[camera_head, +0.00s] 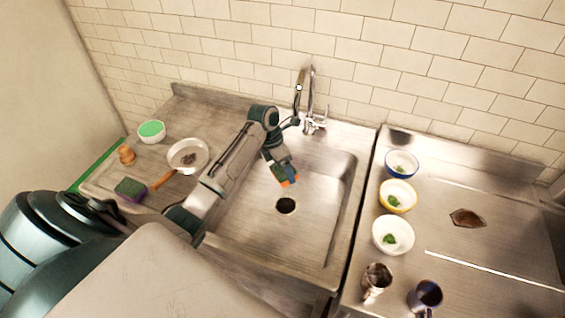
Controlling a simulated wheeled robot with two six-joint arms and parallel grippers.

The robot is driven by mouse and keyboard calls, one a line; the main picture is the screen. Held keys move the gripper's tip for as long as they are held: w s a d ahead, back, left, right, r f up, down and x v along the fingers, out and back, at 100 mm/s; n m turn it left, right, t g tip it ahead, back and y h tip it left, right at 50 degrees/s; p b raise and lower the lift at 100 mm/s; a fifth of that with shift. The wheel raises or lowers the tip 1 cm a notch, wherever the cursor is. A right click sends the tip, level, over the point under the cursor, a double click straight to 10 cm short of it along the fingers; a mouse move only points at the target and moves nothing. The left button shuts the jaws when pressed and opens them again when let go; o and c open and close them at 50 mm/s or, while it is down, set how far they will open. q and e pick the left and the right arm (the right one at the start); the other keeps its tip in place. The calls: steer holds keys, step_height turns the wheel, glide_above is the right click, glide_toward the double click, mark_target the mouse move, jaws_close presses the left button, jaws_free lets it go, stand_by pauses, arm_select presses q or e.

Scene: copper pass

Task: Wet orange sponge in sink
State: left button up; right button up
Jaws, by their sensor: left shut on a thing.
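The orange sponge (286,183) shows as a small orange patch at the tip of my left gripper (283,174). My left gripper is shut on it and holds it over the sink (262,235), above and behind the dark drain (286,205). The gripper covers most of the sponge. The chrome faucet (311,100) stands at the back edge of the sink, behind the gripper. I cannot tell whether water is running. My right gripper is not in view.
On the left drainboard are a green-and-purple sponge (130,188), a pan (188,156), a wooden item (126,154) and a green-filled bowl (151,131). On the right counter are blue (402,163), yellow (398,196) and white (392,235) bowls and metal cups (376,280).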

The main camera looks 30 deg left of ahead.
mark_target(282, 168)
arm_select(q)
step_height(282, 168, down, 3)
steer(key=shift+a+r, duration=0.1)
steer(key=shift+a, duration=0.05)
step_height(282, 168, down, 10)
steer(key=b, duration=0.1)
stand_by(0.6)
steer(key=shift+r, duration=0.15)
stand_by(0.4)
steer(key=shift+r+p, duration=0.5)
steer(key=shift+r, duration=5.6)
steer(key=shift+r, duration=2)
